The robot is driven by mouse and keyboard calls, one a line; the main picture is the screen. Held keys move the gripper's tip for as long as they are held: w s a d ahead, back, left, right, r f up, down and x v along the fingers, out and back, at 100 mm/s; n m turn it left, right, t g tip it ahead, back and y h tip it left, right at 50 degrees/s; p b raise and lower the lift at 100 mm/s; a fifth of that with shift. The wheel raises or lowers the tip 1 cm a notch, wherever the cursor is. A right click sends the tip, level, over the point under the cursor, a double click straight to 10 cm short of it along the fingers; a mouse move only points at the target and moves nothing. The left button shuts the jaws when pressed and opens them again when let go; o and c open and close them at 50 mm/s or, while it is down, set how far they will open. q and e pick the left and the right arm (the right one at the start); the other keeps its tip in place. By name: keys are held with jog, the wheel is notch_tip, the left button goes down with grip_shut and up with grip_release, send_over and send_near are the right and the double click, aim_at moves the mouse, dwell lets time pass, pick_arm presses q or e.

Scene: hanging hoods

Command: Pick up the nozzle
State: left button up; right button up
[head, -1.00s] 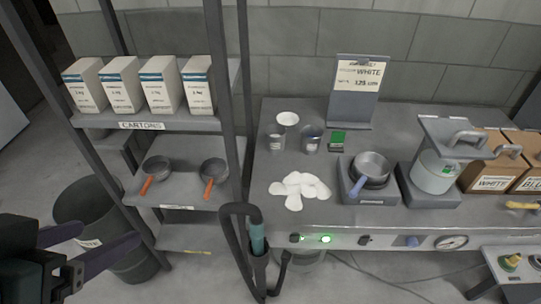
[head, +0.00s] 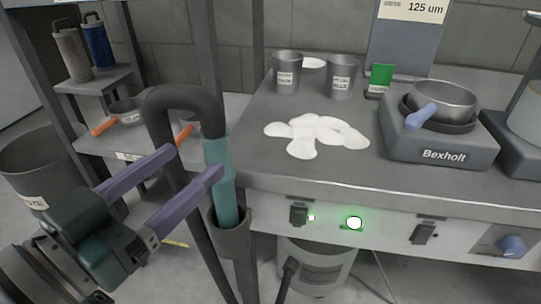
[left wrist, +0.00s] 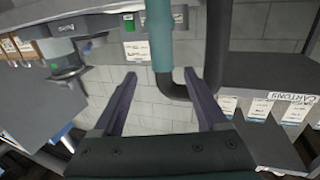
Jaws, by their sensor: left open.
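The nozzle (head: 221,180) is a teal tube standing upright in a grey cup-like holder (head: 231,236) at the bench's front left corner. A thick black hose (head: 160,105) arches from its top. My left gripper (head: 197,161) is open and empty, its purple fingers pointing toward the nozzle from the left. In the head view, one fingertip overlaps the nozzle. In the left wrist view, the nozzle (left wrist: 160,35) appears beyond the gap between the fingertips (left wrist: 160,75), with the hose beside it. I cannot tell whether they touch. My right gripper is not in view.
White powder (head: 318,135) lies on the bench (head: 250,150), near two metal cups (head: 288,72) and a scale (head: 440,145) with a pan. A shelf post (head: 208,60) stands behind the hose. A waste bin (head: 35,165) is at the left.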

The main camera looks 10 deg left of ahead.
aim_at(212, 150)
pick_arm(q)
jog(key=shift+w+d+f, duration=0.15)
jog(key=shift+d+f, duration=0.05)
jog(key=shift+f, duration=0.25)
jog(key=x, duration=0.4)
jog(key=shift+r+b, duration=0.2)
jog(key=shift+b, duration=0.1)
jog(key=x, duration=0.3)
jog(key=b+x, duration=0.1)
jog(key=x, duration=0.1)
jog(key=shift+w+a, duration=0.15)
jog(key=shift+w, duration=0.25)
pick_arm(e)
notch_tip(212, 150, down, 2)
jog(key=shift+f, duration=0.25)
pick_arm(q)
jog(key=shift+c, duration=0.3)
grip_shut()
